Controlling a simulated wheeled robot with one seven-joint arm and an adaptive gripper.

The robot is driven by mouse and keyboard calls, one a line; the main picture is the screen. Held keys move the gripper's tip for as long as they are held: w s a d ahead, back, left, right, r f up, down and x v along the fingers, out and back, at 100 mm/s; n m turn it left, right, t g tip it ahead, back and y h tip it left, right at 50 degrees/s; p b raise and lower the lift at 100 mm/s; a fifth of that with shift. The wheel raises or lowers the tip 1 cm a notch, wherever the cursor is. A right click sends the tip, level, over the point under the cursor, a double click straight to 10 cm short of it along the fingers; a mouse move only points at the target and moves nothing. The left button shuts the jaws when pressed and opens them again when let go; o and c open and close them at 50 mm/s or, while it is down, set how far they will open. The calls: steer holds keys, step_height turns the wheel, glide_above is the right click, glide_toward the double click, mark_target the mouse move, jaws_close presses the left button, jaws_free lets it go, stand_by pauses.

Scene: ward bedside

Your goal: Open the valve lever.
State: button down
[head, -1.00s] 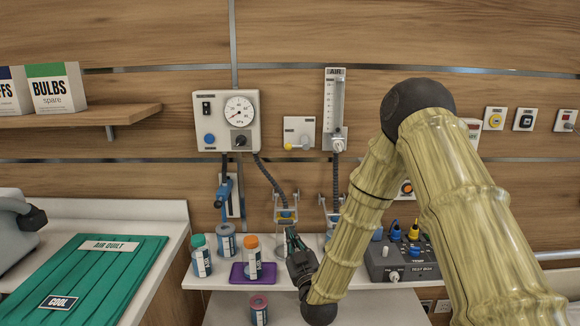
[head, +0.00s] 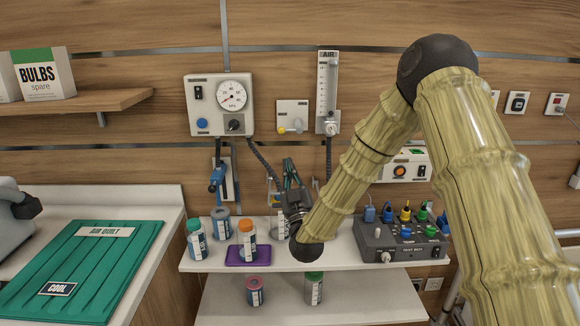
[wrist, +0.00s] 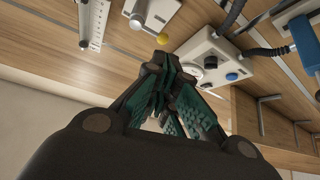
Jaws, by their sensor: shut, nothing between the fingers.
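A white wall plate (head: 293,106) carries a small lever with a grey pivot and a yellow knob (head: 282,130) at its lower left. My gripper (head: 288,161) is shut and empty, pointing up, below the plate in the head view. Its dark fingers with green pads (wrist: 168,64) do not appear to touch the lever. The gap's depth is hard to tell.
A gauge box (head: 220,104) hangs left of the plate and an AIR flowmeter (head: 327,92) to its right. Below, bottles, a purple tray (head: 234,261) and a test box (head: 400,241) with several knobs stand on the shelf. Dark hoses hang beside my gripper.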

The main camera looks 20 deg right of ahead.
steer(key=p, duration=0.4)
glide_toward(282, 129)
steer(key=x, duration=0.5)
steer(key=shift+w+a+r, duration=0.1)
steer(key=shift+w+r, duration=0.3)
steer(key=shift+w, duration=0.1)
steer(key=shift+m+b, duration=0.4)
steer(key=shift+b, duration=0.05)
